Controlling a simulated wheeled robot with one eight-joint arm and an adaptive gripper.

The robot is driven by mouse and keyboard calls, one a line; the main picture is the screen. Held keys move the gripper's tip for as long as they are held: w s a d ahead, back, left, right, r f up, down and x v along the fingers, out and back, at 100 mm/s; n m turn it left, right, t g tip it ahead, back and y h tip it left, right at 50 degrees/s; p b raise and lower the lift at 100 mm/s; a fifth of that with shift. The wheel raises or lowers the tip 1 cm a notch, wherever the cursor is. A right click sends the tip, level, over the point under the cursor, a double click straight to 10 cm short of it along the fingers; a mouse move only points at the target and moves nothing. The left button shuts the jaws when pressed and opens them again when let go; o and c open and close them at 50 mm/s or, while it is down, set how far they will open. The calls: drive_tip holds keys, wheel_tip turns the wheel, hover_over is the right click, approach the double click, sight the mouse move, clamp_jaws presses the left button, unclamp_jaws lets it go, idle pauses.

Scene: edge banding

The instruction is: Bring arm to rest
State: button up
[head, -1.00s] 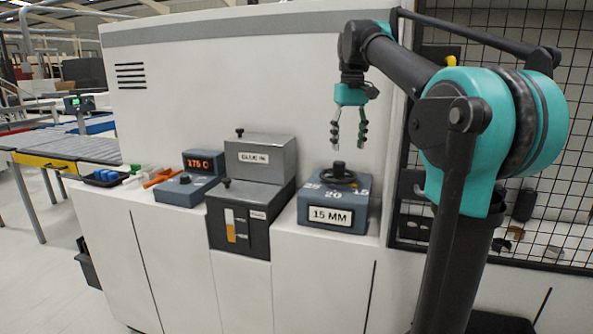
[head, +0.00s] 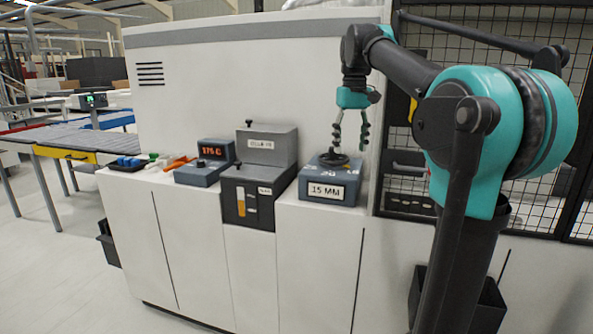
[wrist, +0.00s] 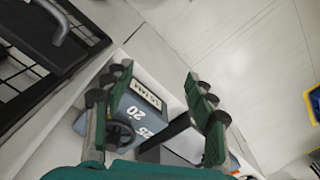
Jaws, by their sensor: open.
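My gripper (head: 350,138) hangs fingers-down from my teal and black arm, above the blue-grey 15 MM box (head: 328,190) on the white machine's ledge. Its two fingers are apart with nothing between them. The fingertips appear just above the black handwheel (head: 334,159) on top of that box; I cannot tell the exact gap. In the wrist view my gripper (wrist: 157,80) shows its two green fingers spread. The handwheel (wrist: 120,134) and the box's numbered top (wrist: 135,118) lie behind them.
A glue box (head: 264,146) and a 175 C control box (head: 206,162) stand left of the 15 MM box. A black tray with blue pieces (head: 128,162) sits at the ledge's left end. A mesh fence (head: 520,215) stands at the right. The front floor is clear.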

drive_tip(key=s+d+f+m+t, duration=0.1)
drive_tip(key=s+f, duration=0.3)
drive_tip(key=f, duration=0.7)
drive_tip(key=s+d+f+t, duration=0.1)
drive_tip(key=s+f, duration=0.4)
drive_tip(key=f, duration=0.6)
drive_tip(key=s+d+f+m+t, duration=0.1)
drive_tip(key=s+f, duration=0.4)
drive_tip(key=f, duration=0.6)
drive_tip(key=shift+d+f+m, duration=0.2)
drive_tip(key=shift+f+m, duration=0.05)
drive_tip(key=shift+m, duration=0.05)
drive_tip(key=shift+m+t, duration=0.3)
drive_tip(key=shift+t, duration=0.2)
drive_tip(key=s+f, duration=0.7)
drive_tip(key=shift+s+d+f, duration=0.15)
drive_tip(key=shift+s+d, duration=0.15)
drive_tip(key=shift+s, duration=0.1)
